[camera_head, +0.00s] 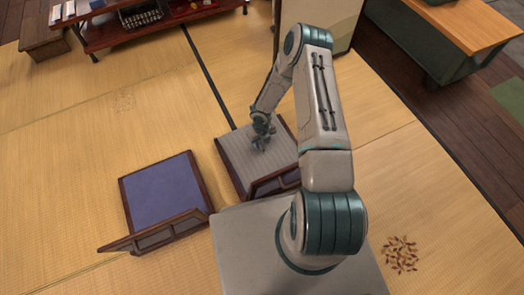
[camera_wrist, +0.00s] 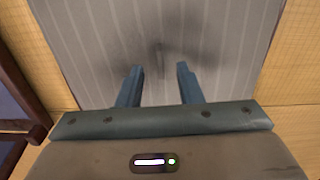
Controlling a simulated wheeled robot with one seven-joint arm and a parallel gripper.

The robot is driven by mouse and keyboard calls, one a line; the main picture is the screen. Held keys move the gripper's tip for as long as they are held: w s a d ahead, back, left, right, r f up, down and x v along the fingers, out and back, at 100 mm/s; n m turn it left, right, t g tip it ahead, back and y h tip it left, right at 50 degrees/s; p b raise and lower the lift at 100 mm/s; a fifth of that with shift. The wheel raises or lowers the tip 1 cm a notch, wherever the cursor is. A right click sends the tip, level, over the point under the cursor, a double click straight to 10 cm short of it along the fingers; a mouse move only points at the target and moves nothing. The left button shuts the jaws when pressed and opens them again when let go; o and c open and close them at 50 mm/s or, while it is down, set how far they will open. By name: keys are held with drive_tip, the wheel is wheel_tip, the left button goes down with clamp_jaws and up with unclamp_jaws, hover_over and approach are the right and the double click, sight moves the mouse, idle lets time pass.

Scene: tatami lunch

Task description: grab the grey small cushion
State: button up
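The grey striped cushion (camera_head: 240,158) lies in a low dark wood legless chair on the tatami, partly covered by my arm in the head view. In the wrist view the grey cushion (camera_wrist: 215,30) fills the upper middle, with a short raised strip or seam near its centre. My gripper (camera_head: 262,138) is over the cushion. In the wrist view my gripper (camera_wrist: 160,72) shows two blue fingers, spread apart with nothing clearly held between them. Whether the fingertips touch the cushion I cannot tell.
A second low chair with a blue-purple cushion (camera_head: 163,190) is to the left. A red-brown low table (camera_head: 125,32) stands at the back left, a wooden stool (camera_head: 44,38) beside it. A wood-topped counter (camera_head: 465,28) is at the back right. Open tatami (camera_head: 70,150) lies left.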

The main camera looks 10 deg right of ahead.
drive_tip(key=shift+f, duration=0.9)
drive_tip(key=shift+r, duration=0.1)
clamp_jaws()
